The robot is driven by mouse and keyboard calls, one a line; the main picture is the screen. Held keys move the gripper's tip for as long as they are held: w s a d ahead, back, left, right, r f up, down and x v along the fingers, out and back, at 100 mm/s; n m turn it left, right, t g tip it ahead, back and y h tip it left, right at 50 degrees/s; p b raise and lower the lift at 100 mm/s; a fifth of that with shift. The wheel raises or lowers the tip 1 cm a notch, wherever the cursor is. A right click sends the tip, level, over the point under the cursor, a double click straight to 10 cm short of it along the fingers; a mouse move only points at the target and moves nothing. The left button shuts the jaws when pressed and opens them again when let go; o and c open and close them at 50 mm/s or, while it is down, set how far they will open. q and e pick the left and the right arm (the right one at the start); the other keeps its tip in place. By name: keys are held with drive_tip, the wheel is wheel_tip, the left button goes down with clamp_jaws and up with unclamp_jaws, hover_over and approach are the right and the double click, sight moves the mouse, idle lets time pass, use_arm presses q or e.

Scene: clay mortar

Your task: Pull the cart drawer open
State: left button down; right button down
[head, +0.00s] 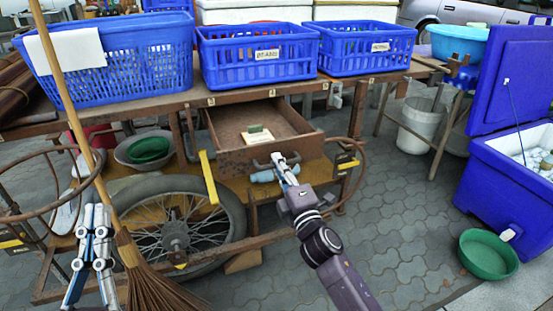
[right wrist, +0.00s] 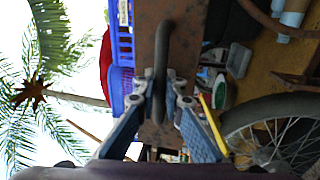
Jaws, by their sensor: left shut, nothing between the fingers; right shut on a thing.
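The cart drawer (head: 237,157) is a rusty brown drawer under the cart top in the head view. It is pulled out, and its inside shows with a small green and cream item (head: 258,134) in it. My right gripper (head: 281,163) is at the drawer's front, shut on the dark curved drawer handle (head: 259,165). In the right wrist view the handle (right wrist: 160,70) passes between the fingertips (right wrist: 160,88). My left gripper (head: 90,222) is at the lower left, shut and empty, away from the drawer.
Blue baskets (head: 258,54) stand on the cart top (head: 182,101). A spoked wheel (head: 178,225) is below the drawer. A broom (head: 147,270) leans beside my left gripper. A green basin (head: 488,254) and blue cooler (head: 512,185) stand at right.

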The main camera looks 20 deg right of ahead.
drive_tip(key=shift+s, duration=0.2)
drive_tip(key=c, duration=2)
unclamp_jaws()
drive_tip(key=shift+s+d+f, duration=0.1)
drive_tip(key=shift+s+f, duration=0.3)
drive_tip(key=shift+s, duration=1.55)
drive_tip(key=shift+s+d+f, duration=0.1)
drive_tip(key=shift+s+f, duration=0.25)
drive_tip(key=shift+s, duration=1.65)
drive_tip(key=shift+s+d+f, duration=0.1)
drive_tip(key=shift+s+f, duration=0.3)
drive_tip(key=shift+s, duration=1.55)
drive_tip(key=shift+a, duration=0.15)
